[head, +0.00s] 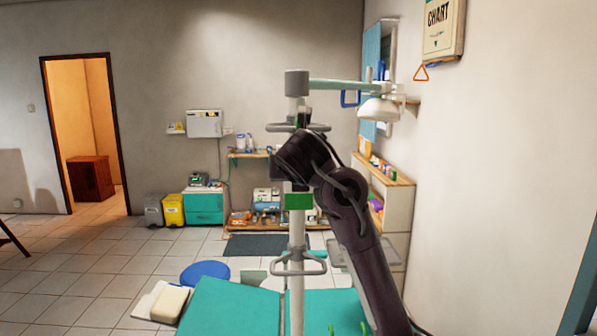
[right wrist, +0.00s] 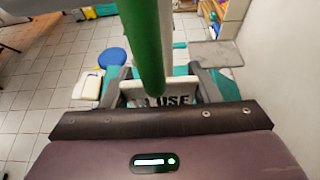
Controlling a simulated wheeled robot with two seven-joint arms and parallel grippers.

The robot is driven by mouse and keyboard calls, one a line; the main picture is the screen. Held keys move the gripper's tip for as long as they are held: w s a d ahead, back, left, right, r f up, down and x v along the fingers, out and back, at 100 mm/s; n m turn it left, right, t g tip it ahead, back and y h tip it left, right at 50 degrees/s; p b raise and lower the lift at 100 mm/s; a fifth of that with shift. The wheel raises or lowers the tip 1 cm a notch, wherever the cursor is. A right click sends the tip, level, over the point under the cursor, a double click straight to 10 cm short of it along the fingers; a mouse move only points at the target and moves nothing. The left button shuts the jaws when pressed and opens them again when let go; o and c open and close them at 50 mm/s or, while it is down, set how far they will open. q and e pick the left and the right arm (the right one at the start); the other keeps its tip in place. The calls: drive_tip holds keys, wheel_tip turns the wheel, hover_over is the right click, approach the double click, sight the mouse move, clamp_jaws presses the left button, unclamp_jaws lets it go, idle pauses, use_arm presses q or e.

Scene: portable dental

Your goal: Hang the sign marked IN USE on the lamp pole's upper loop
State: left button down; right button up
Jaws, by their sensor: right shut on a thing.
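The lamp pole (head: 296,232) stands upright in the middle of the head view. Its upper grey loop (head: 277,127) sticks out near the top, partly behind my right arm. My right gripper (right wrist: 160,88) is shut on the white sign (right wrist: 180,97), whose letters USE show between the fingers. The rest of its lettering is covered by a green bar (right wrist: 145,40) close to the camera. In the head view my right wrist is in front of the pole, just below the upper loop, with a green piece (head: 299,201) beneath it. I cannot tell whether the sign touches the loop.
A lower loop (head: 298,268) is on the same pole. The lamp arm (head: 345,85) reaches right to the lamp head (head: 379,109). A teal dental chair (head: 230,308) and blue stool seat (head: 205,272) stand below. A grey tray (right wrist: 215,53) is right of the pole.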

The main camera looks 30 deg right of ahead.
drive_tip(key=o, duration=1.1)
drive_tip(key=shift+c, duration=0.2)
